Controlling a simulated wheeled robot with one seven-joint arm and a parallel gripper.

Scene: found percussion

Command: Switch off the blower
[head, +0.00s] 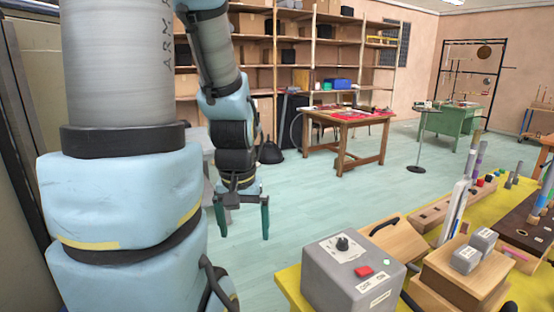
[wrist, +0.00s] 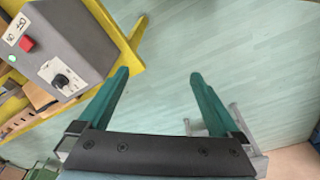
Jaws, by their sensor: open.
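A grey control box (head: 335,285) stands on the near left corner of the yellow table. It has a black knob (head: 342,243), a red switch (head: 364,272) and a white label beside the switch. Small print makes it unclear whether this is the blower's box. In the wrist view the box (wrist: 80,38) is at the upper left, with the red switch (wrist: 27,44), an OFF/ON label (wrist: 15,29) and a green light (wrist: 12,58). My gripper (head: 244,236) hangs left of the box, apart from it, fingers down. It is open and empty, its fingers (wrist: 160,75) over bare floor.
Wooden blocks with grey boxes (head: 474,248) and upright tubes crowd the yellow table (head: 290,285) right of the control box. A wooden table (head: 345,160), a green cabinet (head: 455,125) and shelves stand further back. The floor (head: 285,220) around my gripper is clear.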

